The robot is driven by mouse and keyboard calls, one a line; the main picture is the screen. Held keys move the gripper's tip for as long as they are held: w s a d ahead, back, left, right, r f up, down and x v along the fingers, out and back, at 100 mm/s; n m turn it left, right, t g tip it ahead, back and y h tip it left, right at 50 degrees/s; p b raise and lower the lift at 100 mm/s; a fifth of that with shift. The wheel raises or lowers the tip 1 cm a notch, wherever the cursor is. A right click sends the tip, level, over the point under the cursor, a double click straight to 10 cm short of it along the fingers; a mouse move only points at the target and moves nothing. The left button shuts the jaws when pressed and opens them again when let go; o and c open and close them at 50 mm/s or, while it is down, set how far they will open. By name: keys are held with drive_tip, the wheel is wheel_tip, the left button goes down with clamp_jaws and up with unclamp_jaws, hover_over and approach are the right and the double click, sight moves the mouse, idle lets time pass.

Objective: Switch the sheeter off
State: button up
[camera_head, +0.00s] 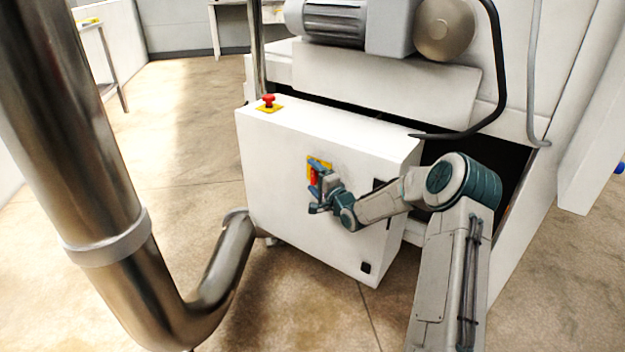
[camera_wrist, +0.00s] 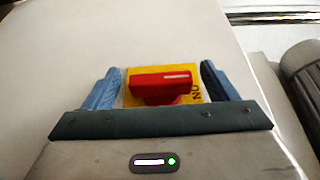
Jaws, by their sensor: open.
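The sheeter's white control box (camera_head: 290,140) stands in the middle of the head view. On its front face is a red rotary switch (camera_head: 313,177) on a yellow plate (camera_head: 320,163). In the wrist view the red switch handle (camera_wrist: 162,84) lies crosswise on the yellow plate (camera_wrist: 187,73), with part of a dark label at its right. My gripper (camera_head: 318,192) is at the switch. In the wrist view my gripper (camera_wrist: 160,82) is open, with one blue finger on each side of the handle. I cannot tell whether the fingers touch it. The handle's lower part is partly hidden.
A red emergency button (camera_head: 268,100) on a yellow base sits on top of the box. A large steel pipe (camera_head: 100,150) stands at the left. A motor (camera_head: 335,22) and a black cable (camera_head: 500,80) are above the box. Floor is clear at lower middle.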

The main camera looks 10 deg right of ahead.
drive_tip(key=shift+w+a, duration=0.15)
drive_tip(key=shift+w, duration=0.3)
drive_tip(key=c, duration=1)
